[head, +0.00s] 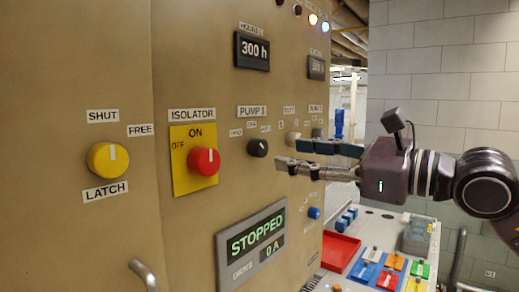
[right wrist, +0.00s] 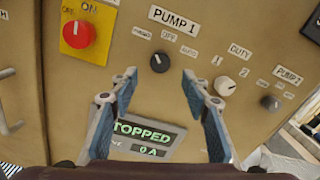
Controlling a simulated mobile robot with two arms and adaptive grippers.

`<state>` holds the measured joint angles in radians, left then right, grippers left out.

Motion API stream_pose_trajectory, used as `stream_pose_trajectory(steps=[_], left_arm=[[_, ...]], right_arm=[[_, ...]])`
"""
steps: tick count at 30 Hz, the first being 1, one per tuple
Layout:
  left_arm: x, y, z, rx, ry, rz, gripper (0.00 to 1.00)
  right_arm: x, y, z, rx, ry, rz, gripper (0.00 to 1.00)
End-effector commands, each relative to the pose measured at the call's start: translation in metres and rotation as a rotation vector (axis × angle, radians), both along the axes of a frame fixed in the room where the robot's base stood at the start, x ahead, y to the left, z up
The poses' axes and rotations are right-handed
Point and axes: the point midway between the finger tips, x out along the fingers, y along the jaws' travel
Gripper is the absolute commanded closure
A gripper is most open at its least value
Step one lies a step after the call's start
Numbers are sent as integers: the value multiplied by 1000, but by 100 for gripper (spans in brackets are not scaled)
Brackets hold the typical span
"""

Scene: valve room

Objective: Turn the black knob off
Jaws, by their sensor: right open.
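The black knob (head: 258,148) under the PUMP 1 label sits on the tan panel, with small position labels around it. It also shows in the right wrist view (right wrist: 159,62), with a small pale mark whose setting I cannot read surely. My right gripper (head: 284,152) is open and empty, just right of the black knob in the head view, apart from it. In the right wrist view its two fingers (right wrist: 159,76) stand either side below the knob, with nothing between them. My left gripper is not in view.
A red ISOLATOR knob (head: 203,161) on a yellow plate and a yellow knob (head: 108,158) are to the left. The white DUTY knob (right wrist: 224,86) and the dark PUMP 2 knob (right wrist: 270,103) are right. A STOPPED display (head: 252,238) is below. A red tray (head: 340,250) lies lower right.

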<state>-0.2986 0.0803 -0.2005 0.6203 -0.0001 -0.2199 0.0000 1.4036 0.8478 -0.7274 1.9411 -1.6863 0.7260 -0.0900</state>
Motion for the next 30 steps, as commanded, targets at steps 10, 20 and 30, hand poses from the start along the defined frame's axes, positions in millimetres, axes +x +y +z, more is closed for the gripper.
stream_pose_trajectory(steps=[10,20,30], left_arm=[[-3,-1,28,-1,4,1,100],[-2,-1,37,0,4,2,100],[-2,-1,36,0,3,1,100]], right_arm=[[31,41,4,-5,1,1,57],[46,59,0,-3,0,-1,57],[46,59,0,-3,0,-1,73]])
